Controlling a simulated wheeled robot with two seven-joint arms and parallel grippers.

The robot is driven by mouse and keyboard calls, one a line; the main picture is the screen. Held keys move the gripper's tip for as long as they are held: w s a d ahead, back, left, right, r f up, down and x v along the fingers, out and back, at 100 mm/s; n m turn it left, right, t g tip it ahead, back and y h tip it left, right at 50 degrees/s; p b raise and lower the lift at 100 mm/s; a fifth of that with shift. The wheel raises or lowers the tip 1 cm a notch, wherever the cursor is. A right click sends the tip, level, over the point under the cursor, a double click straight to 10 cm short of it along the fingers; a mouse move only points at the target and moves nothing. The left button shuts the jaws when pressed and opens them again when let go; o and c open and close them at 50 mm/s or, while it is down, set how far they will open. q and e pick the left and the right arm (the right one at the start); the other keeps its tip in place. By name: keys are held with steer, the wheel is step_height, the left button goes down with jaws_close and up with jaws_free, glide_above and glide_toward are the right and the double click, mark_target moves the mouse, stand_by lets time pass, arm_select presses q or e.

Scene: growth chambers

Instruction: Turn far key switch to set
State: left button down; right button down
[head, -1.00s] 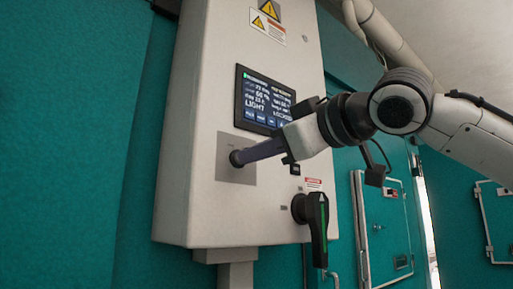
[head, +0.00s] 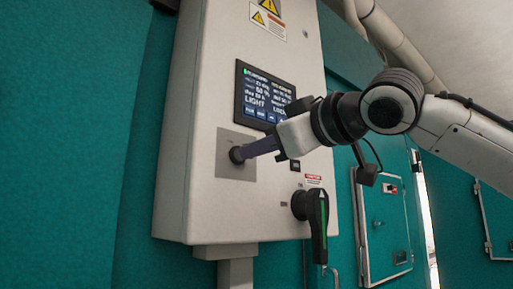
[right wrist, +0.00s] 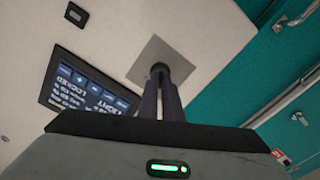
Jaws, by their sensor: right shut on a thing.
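The key switch (head: 236,155) is a dark round knob on a square grey plate (head: 224,164) on the front of a white control cabinet, below its screen. It also shows in the right wrist view (right wrist: 160,69), at the far end of the fingers. My right gripper (head: 243,152) reaches in from the right and is shut on the key switch, with its fingers hiding part of it. The switch's position marks are too small to read. My left gripper is not in view.
The white cabinet (head: 200,100) carries a lit screen (head: 264,95) showing the word LIGHT. A black rotary handle (head: 316,212) with a green stripe sits low on its right. Teal walls and a panel door (head: 385,225) stand behind.

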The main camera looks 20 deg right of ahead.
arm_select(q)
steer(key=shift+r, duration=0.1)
arm_select(e)
steer(key=shift+m, duration=0.4)
arm_select(q)
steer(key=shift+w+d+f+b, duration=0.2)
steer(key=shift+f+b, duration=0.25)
steer(key=shift+b, duration=0.35)
arm_select(e)
steer(key=m, duration=1)
steer(key=shift+m, duration=0.4)
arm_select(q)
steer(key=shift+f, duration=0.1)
arm_select(e)
steer(key=c, duration=1.9)
jaws_free()
steer(key=shift+c, duration=0.2)
